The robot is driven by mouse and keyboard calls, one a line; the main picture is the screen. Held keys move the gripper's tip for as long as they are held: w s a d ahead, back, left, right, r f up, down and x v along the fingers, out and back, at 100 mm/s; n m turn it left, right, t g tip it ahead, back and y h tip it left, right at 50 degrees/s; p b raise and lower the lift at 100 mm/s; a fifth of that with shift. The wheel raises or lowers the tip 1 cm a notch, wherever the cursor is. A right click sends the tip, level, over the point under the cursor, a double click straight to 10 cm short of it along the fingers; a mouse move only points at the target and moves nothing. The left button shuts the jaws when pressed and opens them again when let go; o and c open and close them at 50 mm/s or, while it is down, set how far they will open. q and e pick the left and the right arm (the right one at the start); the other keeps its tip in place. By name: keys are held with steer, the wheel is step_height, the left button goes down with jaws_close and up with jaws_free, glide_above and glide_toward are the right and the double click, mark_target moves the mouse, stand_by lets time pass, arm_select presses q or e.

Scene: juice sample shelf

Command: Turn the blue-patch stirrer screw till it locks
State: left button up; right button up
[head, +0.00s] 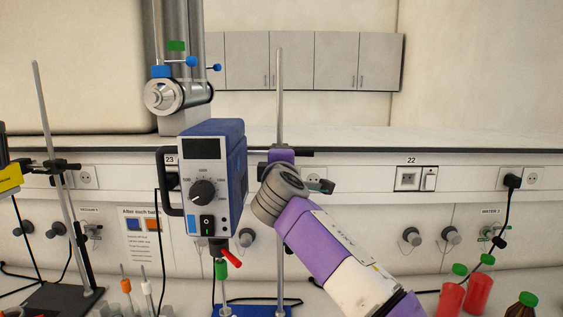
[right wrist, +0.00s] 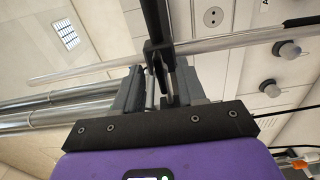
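The blue stirrer (head: 215,165), with a dial and a green switch, hangs on a thin upright rod (head: 280,85) over a blue base patch (head: 262,311). My right gripper (right wrist: 159,88) is at the rod behind the stirrer. In the right wrist view its two grey fingers stand on either side of a black clamp part (right wrist: 158,50), which looks like the screw. Whether they press on it cannot be made out. In the head view the fingertips and the screw are hidden by my wrist and the stirrer. My left gripper is not in view.
A second stand (head: 44,125) with a yellow device (head: 9,178) is at the left. Glassware stands at the front left. Red bottles with green caps (head: 479,291) and a brown bottle (head: 522,305) stand at the front right. A wall ledge (head: 450,152) runs behind.

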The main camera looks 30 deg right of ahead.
steer(key=b+v, duration=0.1)
steer(key=v, duration=0.6)
steer(key=shift+s+a, duration=0.15)
steer(key=shift+s, duration=0.1)
stand_by(0.3)
